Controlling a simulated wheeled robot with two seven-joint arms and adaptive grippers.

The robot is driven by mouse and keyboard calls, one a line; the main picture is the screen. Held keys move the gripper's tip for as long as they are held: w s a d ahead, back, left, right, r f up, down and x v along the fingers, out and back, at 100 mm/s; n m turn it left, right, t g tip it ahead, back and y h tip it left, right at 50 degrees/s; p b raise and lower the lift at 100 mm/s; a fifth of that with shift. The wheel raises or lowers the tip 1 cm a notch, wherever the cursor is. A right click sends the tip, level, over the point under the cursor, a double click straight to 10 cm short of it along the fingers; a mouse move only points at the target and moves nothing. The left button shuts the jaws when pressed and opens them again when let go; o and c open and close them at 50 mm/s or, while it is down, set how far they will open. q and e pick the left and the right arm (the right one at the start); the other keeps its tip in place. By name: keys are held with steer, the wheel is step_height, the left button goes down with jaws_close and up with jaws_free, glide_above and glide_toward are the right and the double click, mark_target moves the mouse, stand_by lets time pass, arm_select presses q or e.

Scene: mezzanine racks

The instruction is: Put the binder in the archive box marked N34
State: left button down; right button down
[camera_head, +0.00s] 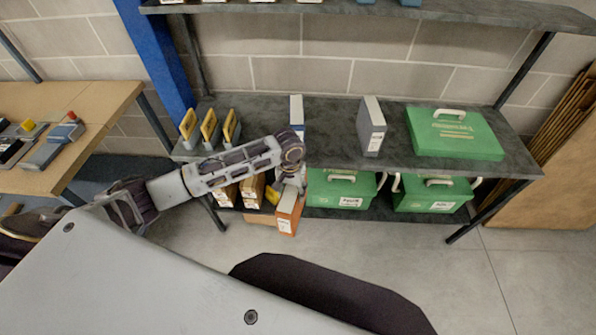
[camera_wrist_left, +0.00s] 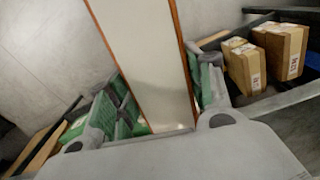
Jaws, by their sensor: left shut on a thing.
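My left gripper (camera_head: 290,180) is shut on an orange binder (camera_head: 287,217) with a pale spine label, in front of the lower shelf. In the left wrist view the binder (camera_wrist_left: 150,62) shows as a pale panel with orange edges, between the fingers of the left gripper (camera_wrist_left: 158,105). Brown archive boxes with white labels stand on the lower shelf; one box (camera_head: 227,196) is left of the gripper. In the left wrist view a smaller-looking box (camera_wrist_left: 243,68) and another box (camera_wrist_left: 285,50) stand side by side. I cannot read their labels surely. My right gripper is out of view.
Green cases (camera_head: 342,188) (camera_head: 432,195) fill the lower shelf to the right. The middle shelf (camera_head: 335,145) holds grey binders (camera_head: 371,127), yellow-and-grey files (camera_head: 209,128) and a green case (camera_head: 455,134). A blue post (camera_head: 160,55) and wooden table (camera_head: 95,98) stand left. The floor in front is clear.

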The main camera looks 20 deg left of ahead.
arm_select(q)
steer(key=shift+m, duration=0.4)
steer(key=s+f, duration=0.1)
steer(key=f, duration=0.1)
steer(key=s+a+f, duration=0.1)
steer(key=f, duration=0.1)
steer(key=s+a+f, duration=0.1)
steer(key=f, duration=0.2)
steer(key=shift+s+a, duration=0.2)
steer(key=shift+s, duration=0.05)
steer(key=shift+s, duration=0.1)
